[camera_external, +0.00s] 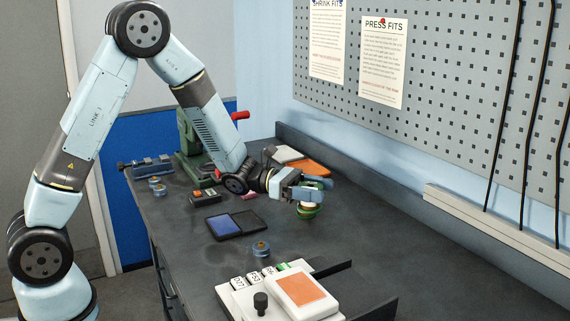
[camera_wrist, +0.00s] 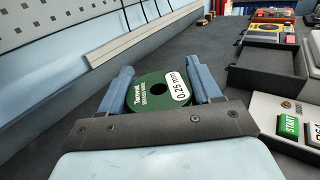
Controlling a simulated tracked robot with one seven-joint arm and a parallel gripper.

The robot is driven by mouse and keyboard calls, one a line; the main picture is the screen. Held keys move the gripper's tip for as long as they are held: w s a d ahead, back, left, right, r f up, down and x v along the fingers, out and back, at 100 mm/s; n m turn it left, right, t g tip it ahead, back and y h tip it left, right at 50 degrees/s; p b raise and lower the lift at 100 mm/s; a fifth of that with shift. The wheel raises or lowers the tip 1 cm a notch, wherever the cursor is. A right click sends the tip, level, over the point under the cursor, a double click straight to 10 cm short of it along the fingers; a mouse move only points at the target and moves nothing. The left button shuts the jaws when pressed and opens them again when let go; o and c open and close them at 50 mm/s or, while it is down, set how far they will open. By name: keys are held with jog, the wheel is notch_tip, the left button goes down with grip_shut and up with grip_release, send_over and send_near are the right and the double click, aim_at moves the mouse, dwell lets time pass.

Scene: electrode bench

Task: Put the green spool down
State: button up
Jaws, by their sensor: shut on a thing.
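The green spool (camera_external: 308,212) is between the fingers of my gripper (camera_external: 312,190) over the right side of the dark bench (camera_external: 185,245). In the wrist view the spool (camera_wrist: 150,94) shows its flat face with a dark centre hole and a white "0.25 mm" label. My gripper (camera_wrist: 162,68) is shut on it, one blue finger on each side. In the external view the fingers cover part of the spool. I cannot tell whether its underside touches the bench.
A dark folding case with a blue panel (camera_external: 223,225) lies left of my gripper. A white device with an orange panel (camera_external: 301,288) is at the front. A pegboard wall (camera_external: 450,110) borders the right side.

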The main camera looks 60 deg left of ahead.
jog(key=w+f, duration=0.4)
jog(key=w+d+f, duration=0.1)
jog(key=w+f, duration=0.1)
jog(key=w, duration=0.1)
jog(key=shift+f, duration=0.35)
jog(key=shift+w+f, duration=0.2)
jog(key=shift+f, duration=1.45)
jog(key=shift+f, duration=0.1)
jog(key=o, duration=1.5)
